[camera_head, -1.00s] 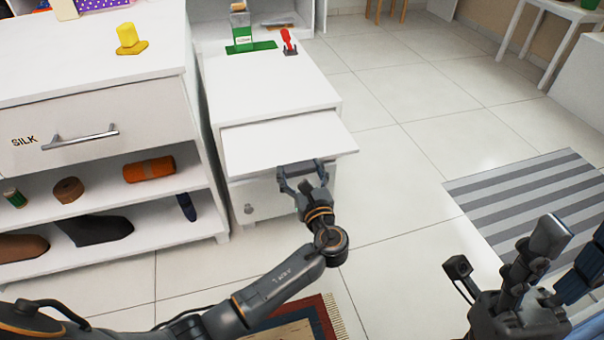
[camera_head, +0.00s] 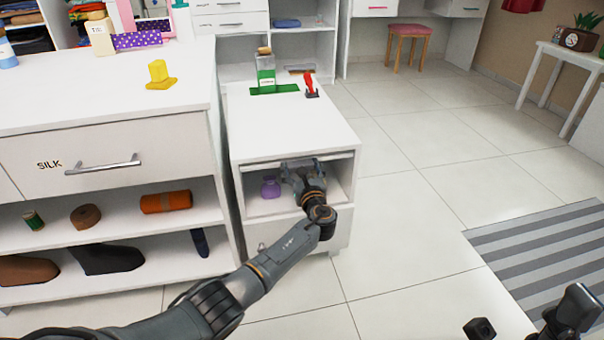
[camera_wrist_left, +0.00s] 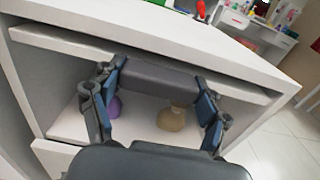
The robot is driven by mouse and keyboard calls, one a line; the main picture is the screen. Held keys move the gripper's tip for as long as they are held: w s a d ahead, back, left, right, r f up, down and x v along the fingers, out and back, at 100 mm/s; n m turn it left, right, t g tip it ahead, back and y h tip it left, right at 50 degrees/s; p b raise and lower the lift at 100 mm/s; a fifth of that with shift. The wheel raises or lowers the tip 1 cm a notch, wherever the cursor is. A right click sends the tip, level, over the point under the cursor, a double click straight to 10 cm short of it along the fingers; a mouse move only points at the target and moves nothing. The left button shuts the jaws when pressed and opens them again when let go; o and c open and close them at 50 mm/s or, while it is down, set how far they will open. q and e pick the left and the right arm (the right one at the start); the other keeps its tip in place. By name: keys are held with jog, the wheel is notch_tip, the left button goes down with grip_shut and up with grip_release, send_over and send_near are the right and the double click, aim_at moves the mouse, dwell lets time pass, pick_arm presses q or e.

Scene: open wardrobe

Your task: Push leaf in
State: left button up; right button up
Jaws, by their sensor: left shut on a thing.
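The white leaf (camera_head: 262,165) sits under the top of the small white cabinet, and only its thin front edge shows, roughly level with the cabinet front. In the left wrist view the leaf's edge (camera_wrist_left: 60,42) runs across just below the top. My left gripper (camera_head: 300,167) is at the leaf's front edge. Its two fingers (camera_wrist_left: 158,80) are shut on a dark grey bar at that edge, seen between them in the wrist view. How the bar joins the leaf is hidden. My right gripper (camera_head: 565,312) is partly cut off at the lower right, away from the cabinet.
Below the leaf an open compartment holds a purple bottle (camera_head: 271,187) and a tan bottle (camera_wrist_left: 172,117). A green bottle (camera_head: 265,72) and a red-handled item (camera_head: 311,87) stand on top. A wider dresser (camera_head: 105,100) is close on the left.

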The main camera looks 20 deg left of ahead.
pick_arm(q)
jog(key=shift+w+a+r, duration=0.15)
jog(key=shift+a+r, duration=0.05)
jog(key=shift+r, duration=0.1)
jog(key=o, duration=1.6)
jog(key=shift+c, duration=0.2)
jog(key=shift+o, duration=0.6)
jog(key=shift+w+f, duration=0.1)
jog(key=shift+f, duration=0.1)
jog(key=shift+d+f, duration=0.1)
jog(key=shift+s+d, duration=0.15)
jog(key=shift+s, duration=0.15)
jog(key=v, duration=1.1)
jog(key=shift+s, duration=0.1)
